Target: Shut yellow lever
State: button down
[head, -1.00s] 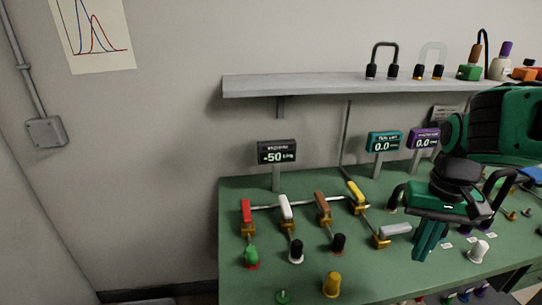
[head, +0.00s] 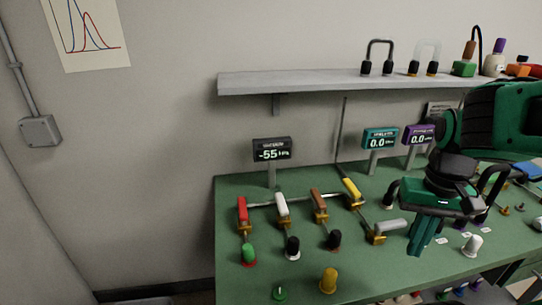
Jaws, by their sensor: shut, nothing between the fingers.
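The yellow lever (head: 351,188) sits on a brass valve towards the back of the green bench. It leans up and to the left in the picture, roughly in line with its pipe. My gripper (head: 420,250) is to the right of the yellow lever and nearer the camera. It points down over the bench, its fingers shut and empty. It is apart from the yellow lever.
Red (head: 242,210), white (head: 282,206) and brown (head: 318,200) levers stand in a row to the left. A grey lever (head: 389,226) lies between my gripper and the yellow lever. A display (head: 272,150) reads -55. A shelf (head: 330,82) hangs above.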

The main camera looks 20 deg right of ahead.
aim_at(353, 191)
jog(key=u, duration=0.95)
jog(key=k, duration=1.1)
jog(key=z, duration=0.75)
jog(key=i, duration=1)
